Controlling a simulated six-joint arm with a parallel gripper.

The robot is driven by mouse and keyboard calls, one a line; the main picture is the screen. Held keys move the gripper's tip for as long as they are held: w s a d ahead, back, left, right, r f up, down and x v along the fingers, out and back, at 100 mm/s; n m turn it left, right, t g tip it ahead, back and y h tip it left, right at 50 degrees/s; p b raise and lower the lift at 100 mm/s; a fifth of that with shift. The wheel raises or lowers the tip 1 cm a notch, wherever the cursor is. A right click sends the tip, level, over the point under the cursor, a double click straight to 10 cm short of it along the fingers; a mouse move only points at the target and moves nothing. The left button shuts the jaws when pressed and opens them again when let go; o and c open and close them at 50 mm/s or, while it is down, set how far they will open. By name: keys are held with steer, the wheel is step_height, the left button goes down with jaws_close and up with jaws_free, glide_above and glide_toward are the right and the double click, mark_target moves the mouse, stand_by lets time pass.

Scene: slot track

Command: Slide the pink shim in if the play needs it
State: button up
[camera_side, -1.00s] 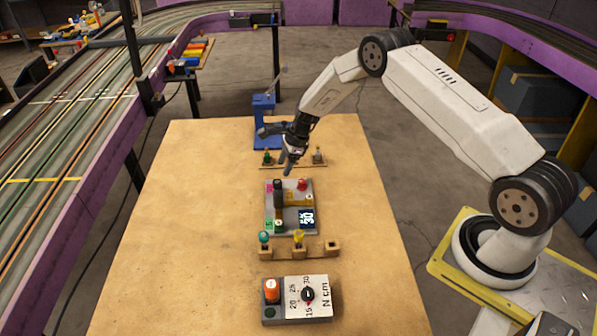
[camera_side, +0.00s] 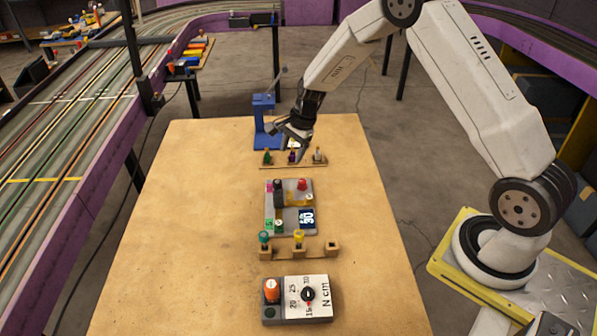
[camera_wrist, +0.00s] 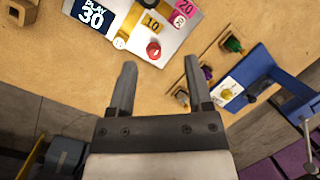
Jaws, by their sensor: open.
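A grey gauge block (camera_side: 290,207) lies mid-table, its display (camera_side: 307,217) reading PLAY 30 in the wrist view (camera_wrist: 92,15). A pink piece marked 20 (camera_wrist: 184,8) sits at the block's corner; it is small at the left in the side view (camera_side: 269,187). A yellow piece marked 10 (camera_wrist: 152,22) and a red knob (camera_wrist: 153,50) are on the same block. My gripper (camera_side: 296,143) is open and empty above the back rack, beyond the block; its fingers (camera_wrist: 159,66) are spread over bare table in the wrist view. Whether any shim is inserted cannot be told.
The back rack (camera_wrist: 205,60) holds green, purple and pale-topped pegs. A blue stand (camera_side: 263,118) with a lever is behind it. A front rack (camera_side: 300,252) holds teal and yellow drivers. A torque box (camera_side: 317,305) with orange knob is nearest. Left table is clear.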

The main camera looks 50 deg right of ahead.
steer(key=s+a+r+n+h, duration=0.1)
steer(key=s+a+r+n, duration=0.1)
steer(key=s+r+n, duration=0.2)
steer(key=s+a+r+n+h, duration=0.1)
steer(key=s+a+r+n, duration=0.2)
steer(key=s+n, duration=0.6)
steer(key=shift+s+a+r, duration=0.25)
steer(key=shift+s+r, duration=1)
steer(key=shift+s, duration=0.1)
steer(key=shift+w, duration=0.15)
steer(key=w+d+f+m+y, duration=0.1)
steer(key=w+d+f+m, duration=0.3)
steer(key=w+f+m, duration=0.4)
steer(key=w+d+f+m+y, duration=0.2)
steer(key=w+d+f+m, duration=0.1)
steer(key=w+f+m, duration=0.5)
steer(key=w+m, duration=0.3)
steer(key=shift+d+t, duration=0.3)
steer(key=shift+d, duration=0.05)
steer(key=shift+w+f, duration=0.1)
steer(key=shift+f, duration=0.05)
steer(key=shift+x, duration=3.85)
